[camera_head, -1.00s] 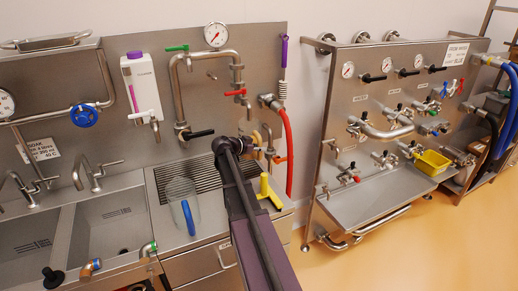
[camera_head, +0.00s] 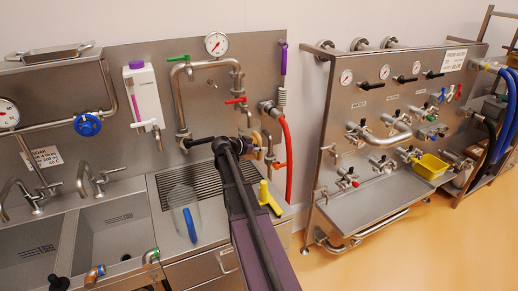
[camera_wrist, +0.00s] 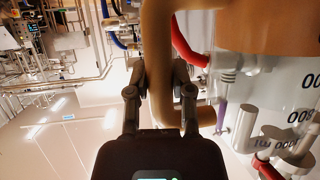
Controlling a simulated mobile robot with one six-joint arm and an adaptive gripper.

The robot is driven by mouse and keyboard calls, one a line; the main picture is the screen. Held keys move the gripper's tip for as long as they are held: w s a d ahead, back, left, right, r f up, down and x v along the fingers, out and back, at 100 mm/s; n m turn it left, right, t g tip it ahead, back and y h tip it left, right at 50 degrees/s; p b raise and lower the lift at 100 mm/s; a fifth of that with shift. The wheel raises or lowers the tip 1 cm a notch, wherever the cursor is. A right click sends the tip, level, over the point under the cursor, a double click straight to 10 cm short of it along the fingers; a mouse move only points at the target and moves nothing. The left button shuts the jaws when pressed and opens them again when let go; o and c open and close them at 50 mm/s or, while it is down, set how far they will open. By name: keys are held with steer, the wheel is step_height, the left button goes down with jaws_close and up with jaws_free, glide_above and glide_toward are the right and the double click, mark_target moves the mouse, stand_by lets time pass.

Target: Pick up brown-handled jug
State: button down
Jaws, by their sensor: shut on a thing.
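The brown handle of the jug (camera_wrist: 157,40) runs down the middle of the wrist view. My gripper (camera_wrist: 160,85) is shut on this handle, with one finger on each side of it. The jug's pale, see-through wall with dark markings fills the right of that view. In the head view my dark arm covers my gripper and most of the jug; only a small tan-brown piece (camera_head: 266,136) shows beside the arm's end. I cannot tell from this whether the jug touches anything below it.
A clear jug with a blue handle (camera_head: 190,222) stands on the drain counter left of my arm. A yellow T-shaped tool (camera_head: 267,197) is right of it. Pipes and a red hose (camera_head: 287,160) are close behind. Open floor (camera_head: 430,245) lies at right.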

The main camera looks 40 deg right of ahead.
mark_target(260, 139)
steer(key=shift+r, duration=0.2)
stand_by(0.7)
steer(key=shift+r+p, duration=2.9)
steer(key=shift+p, duration=0.15)
steer(key=shift+f, duration=0.15)
steer(key=shift+f+b, duration=2.7)
steer(key=shift+b, duration=0.15)
steer(key=shift+r, duration=0.15)
step_height(260, 139, up, 5)
steer(key=p, duration=0.5)
steer(key=shift+s, duration=0.2)
